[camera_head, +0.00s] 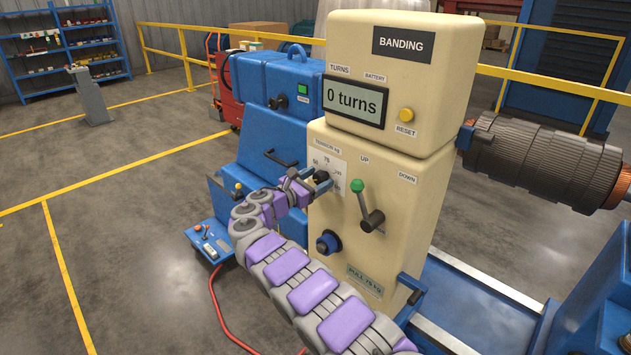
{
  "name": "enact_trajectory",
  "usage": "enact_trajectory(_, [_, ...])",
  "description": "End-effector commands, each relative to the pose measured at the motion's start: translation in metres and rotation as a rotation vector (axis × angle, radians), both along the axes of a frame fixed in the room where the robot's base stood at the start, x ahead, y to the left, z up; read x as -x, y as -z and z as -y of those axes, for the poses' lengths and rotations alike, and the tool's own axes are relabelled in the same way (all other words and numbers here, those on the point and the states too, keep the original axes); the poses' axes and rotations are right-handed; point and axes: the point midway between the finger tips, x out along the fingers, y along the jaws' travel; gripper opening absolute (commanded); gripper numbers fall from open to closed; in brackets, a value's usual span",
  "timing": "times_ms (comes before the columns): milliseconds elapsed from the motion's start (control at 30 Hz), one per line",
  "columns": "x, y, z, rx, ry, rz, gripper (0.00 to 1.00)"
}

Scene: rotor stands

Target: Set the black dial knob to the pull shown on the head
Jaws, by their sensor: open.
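The cream banding head (375,205) stands in the middle of the view. Its tension dial plate (337,168) is marked in kg, with 76 legible near the top and some numbers hidden or too small to read. The black dial knob (321,176) is at the plate's lower left, partly covered by my gripper. A small green panel (364,281) low on the head appears to read "PULL 76 kg". My gripper (318,184) is open, with its fingertips at the knob; I cannot tell whether they touch it. The knob's pointer direction is hidden.
A green-tipped lever (358,187) and a blue-ringed black knob (328,243) sit close to my gripper. The screen (354,101) reads "0 turns", with a yellow reset button (407,115) beside it. A blue machine (272,140) stands left; open floor lies farther left.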

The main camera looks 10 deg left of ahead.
Motion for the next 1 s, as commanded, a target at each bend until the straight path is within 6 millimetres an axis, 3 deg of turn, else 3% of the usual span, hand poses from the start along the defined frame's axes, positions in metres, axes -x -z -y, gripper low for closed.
enact_trajectory(200, [-0.0002,-0.0008,0.0006,-0.001,0.000,0.001,0.68])
enact_trajectory(767, [-0.0001,-0.0009,-0.0008,0.000,-0.002,0.002,0.15])
enact_trajectory(1000, [0.0000,-0.0011,-0.0015,-0.013,-0.003,0.013,0.13])
